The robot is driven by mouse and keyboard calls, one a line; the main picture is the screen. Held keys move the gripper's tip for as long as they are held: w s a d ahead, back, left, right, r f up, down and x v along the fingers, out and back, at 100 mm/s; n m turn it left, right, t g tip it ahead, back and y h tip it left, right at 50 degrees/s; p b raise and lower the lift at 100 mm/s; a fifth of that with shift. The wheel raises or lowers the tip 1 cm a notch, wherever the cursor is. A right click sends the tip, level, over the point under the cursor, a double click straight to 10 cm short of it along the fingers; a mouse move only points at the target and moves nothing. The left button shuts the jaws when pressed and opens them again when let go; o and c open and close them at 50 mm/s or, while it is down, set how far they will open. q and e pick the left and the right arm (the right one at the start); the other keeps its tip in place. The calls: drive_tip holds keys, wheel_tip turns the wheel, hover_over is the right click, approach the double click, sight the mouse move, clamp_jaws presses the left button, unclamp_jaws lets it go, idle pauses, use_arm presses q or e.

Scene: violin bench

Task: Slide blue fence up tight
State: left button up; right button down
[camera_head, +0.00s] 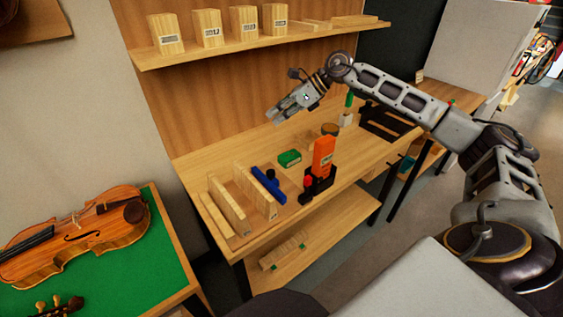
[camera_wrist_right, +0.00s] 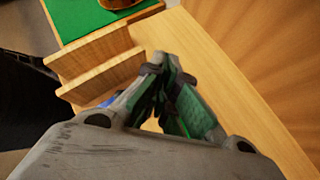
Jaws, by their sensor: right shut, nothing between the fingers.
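The blue fence (camera_head: 268,186) lies on the wooden bench, alongside the upright wooden boards (camera_head: 228,204) at the bench's left end. From the head view I cannot tell if it touches the nearest board. A small patch of blue (camera_wrist_right: 109,101) shows beside the boards (camera_wrist_right: 100,72) in the right wrist view, mostly hidden by my gripper. My right gripper (camera_head: 276,117) is shut and empty, raised above the back of the bench, apart from the fence. Its fingers (camera_wrist_right: 162,65) fill the middle of the wrist view. My left gripper is not in view.
A green box (camera_head: 289,158) sits right of the fence. An orange tool (camera_head: 323,156) stands in a black holder in front of it. A violin (camera_head: 75,238) lies on a green-topped table at left. A shelf (camera_head: 270,40) holds several wooden blocks.

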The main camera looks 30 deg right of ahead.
sight(271, 179)
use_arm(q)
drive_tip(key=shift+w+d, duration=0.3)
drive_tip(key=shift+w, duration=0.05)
use_arm(e)
drive_tip(key=s+d+f+n+g+h, duration=0.4)
drive_tip(key=s+d+f+n, duration=0.2)
drive_tip(key=s+n, duration=0.1)
drive_tip(key=shift+d+f+n+g, duration=0.2)
drive_tip(key=shift+d+n+g, duration=0.1)
drive_tip(key=shift+d+g, duration=0.1)
drive_tip(key=shift+f, duration=0.1)
drive_tip(key=x, duration=1)
drive_tip(key=shift+w+a, duration=0.1)
drive_tip(key=a+p, duration=0.1)
drive_tip(key=a, duration=0.1)
drive_tip(key=shift+w+a, duration=0.15)
drive_tip(key=shift+a, duration=0.7)
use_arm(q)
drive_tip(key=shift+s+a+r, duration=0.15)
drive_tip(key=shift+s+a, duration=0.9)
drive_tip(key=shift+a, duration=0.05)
use_arm(e)
drive_tip(key=shift+a, duration=0.1)
